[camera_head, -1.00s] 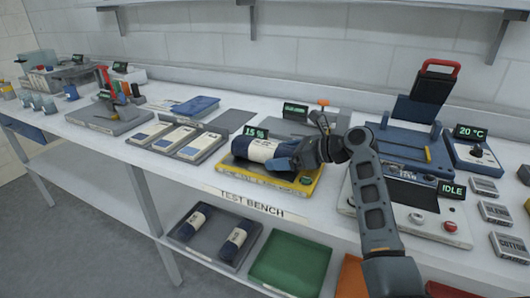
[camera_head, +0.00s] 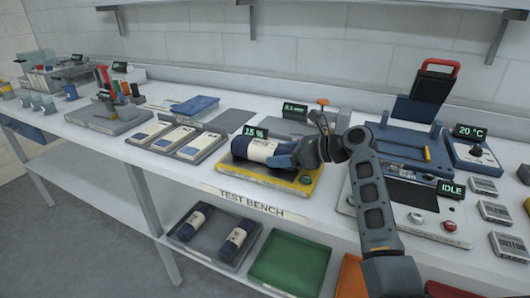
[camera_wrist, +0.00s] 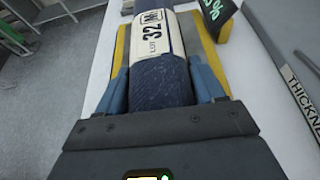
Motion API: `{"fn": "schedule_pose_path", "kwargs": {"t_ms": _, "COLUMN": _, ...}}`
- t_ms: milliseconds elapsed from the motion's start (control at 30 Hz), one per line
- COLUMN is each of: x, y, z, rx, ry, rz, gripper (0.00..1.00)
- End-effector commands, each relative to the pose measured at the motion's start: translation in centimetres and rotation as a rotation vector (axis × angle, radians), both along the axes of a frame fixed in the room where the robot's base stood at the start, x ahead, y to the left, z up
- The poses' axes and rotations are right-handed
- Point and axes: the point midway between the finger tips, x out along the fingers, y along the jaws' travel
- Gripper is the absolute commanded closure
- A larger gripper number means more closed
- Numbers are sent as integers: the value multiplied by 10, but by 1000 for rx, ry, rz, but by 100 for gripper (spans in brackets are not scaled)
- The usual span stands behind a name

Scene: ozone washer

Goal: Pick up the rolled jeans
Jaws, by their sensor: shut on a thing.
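The rolled jeans (camera_head: 243,145) are a dark blue roll with a cream label band, lying over a yellow-edged grey test plate (camera_head: 226,168) on the bench. In the wrist view the roll (camera_wrist: 160,80) runs lengthwise away from me, and its label reads "LOT 32". My gripper (camera_head: 284,156) reaches in from the right and is shut on the near end of the roll. The blue fingers (camera_wrist: 163,88) press on both sides of it in the wrist view. I cannot tell whether the roll is clear of the plate.
A "15 %" display (camera_head: 255,132) stands close behind the roll. A grey tray with flat samples (camera_head: 176,139) lies to the left. A blue press (camera_head: 402,143) stands to the right. Two more rolls (camera_head: 232,243) lie in a lower-shelf tray, beside a green bin (camera_head: 290,264).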

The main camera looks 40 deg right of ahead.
Motion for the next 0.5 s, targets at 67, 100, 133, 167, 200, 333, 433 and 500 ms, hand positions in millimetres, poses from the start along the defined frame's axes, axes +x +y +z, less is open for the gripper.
{"fn": "schedule_pose_path", "kwargs": {"t_ms": 67, "x": 0, "y": 0, "z": 1, "rx": -1, "ry": -2, "rz": -1, "gripper": 84}}
{"fn": "schedule_pose_path", "kwargs": {"t_ms": 100, "x": 0, "y": 0, "z": 1, "rx": -1, "ry": -2, "rz": -1, "gripper": 84}}
{"fn": "schedule_pose_path", "kwargs": {"t_ms": 133, "x": 0, "y": 0, "z": 1, "rx": -1, "ry": -2, "rz": -1, "gripper": 84}}
{"fn": "schedule_pose_path", "kwargs": {"t_ms": 167, "x": 0, "y": 0, "z": 1, "rx": -1, "ry": -2, "rz": -1, "gripper": 84}}
{"fn": "schedule_pose_path", "kwargs": {"t_ms": 200, "x": 0, "y": 0, "z": 2, "rx": -1, "ry": -2, "rz": -1, "gripper": 84}}
{"fn": "schedule_pose_path", "kwargs": {"t_ms": 333, "x": 1, "y": 0, "z": 9, "rx": -2, "ry": -4, "rz": 1, "gripper": 84}}
{"fn": "schedule_pose_path", "kwargs": {"t_ms": 433, "x": 1, "y": 0, "z": 19, "rx": -2, "ry": -5, "rz": 2, "gripper": 84}}
{"fn": "schedule_pose_path", "kwargs": {"t_ms": 500, "x": 1, "y": 0, "z": 29, "rx": -3, "ry": -6, "rz": 1, "gripper": 84}}
